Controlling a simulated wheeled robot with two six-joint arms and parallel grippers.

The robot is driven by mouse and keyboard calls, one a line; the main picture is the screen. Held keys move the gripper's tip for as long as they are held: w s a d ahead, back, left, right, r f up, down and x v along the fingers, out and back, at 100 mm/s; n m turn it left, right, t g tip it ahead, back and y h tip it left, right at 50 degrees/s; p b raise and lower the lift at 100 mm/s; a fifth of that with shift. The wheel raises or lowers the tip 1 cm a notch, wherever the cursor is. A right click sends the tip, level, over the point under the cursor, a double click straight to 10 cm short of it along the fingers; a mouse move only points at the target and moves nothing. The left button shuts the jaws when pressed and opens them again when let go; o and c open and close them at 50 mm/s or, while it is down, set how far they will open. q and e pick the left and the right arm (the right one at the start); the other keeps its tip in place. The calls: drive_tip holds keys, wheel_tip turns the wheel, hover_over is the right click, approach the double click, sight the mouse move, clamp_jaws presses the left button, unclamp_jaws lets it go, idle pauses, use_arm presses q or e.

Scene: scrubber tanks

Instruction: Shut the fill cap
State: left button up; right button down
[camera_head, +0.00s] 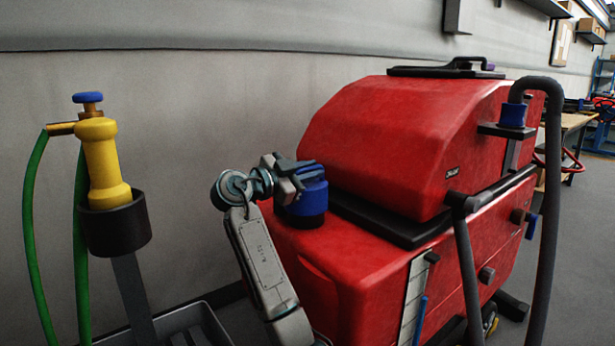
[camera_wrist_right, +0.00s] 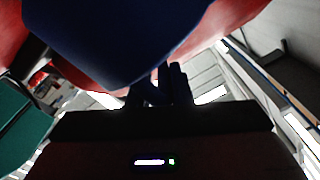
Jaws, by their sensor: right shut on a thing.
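The blue fill cap (camera_head: 310,200) sits on the left front deck of the red scrubber machine (camera_head: 400,150). Its upper part looks like a lid above a round blue body with a dark collar at its left. My right gripper (camera_head: 298,178) reaches it from the left and is shut on its upper edge. In the right wrist view the cap (camera_wrist_right: 120,35) fills the upper middle, close above the dark fingers (camera_wrist_right: 160,88). The gripper hides part of the cap, and I cannot tell whether the lid is fully down. My left gripper is not in view.
A yellow nozzle (camera_head: 102,160) with a green hose (camera_head: 35,210) stands in a black holder (camera_head: 115,225) at the left. A grey hose (camera_head: 550,180) arches over the machine's right side. A grey wall (camera_head: 200,120) stands close behind. Open floor (camera_head: 575,270) lies at the right.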

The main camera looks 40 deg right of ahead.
drive_tip(key=shift+s+f+m+b, duration=0.15)
drive_tip(key=shift+f+m+b, duration=0.05)
drive_tip(key=shift+m+b, duration=0.1)
drive_tip(key=c, duration=1.7)
unclamp_jaws()
drive_tip(key=shift+o, duration=1.1)
drive_tip(key=shift+f, duration=0.1)
drive_tip(key=a+p, duration=0.1)
drive_tip(key=a, duration=1)
drive_tip(key=shift+w, duration=0.45)
drive_tip(key=shift+f, duration=0.15)
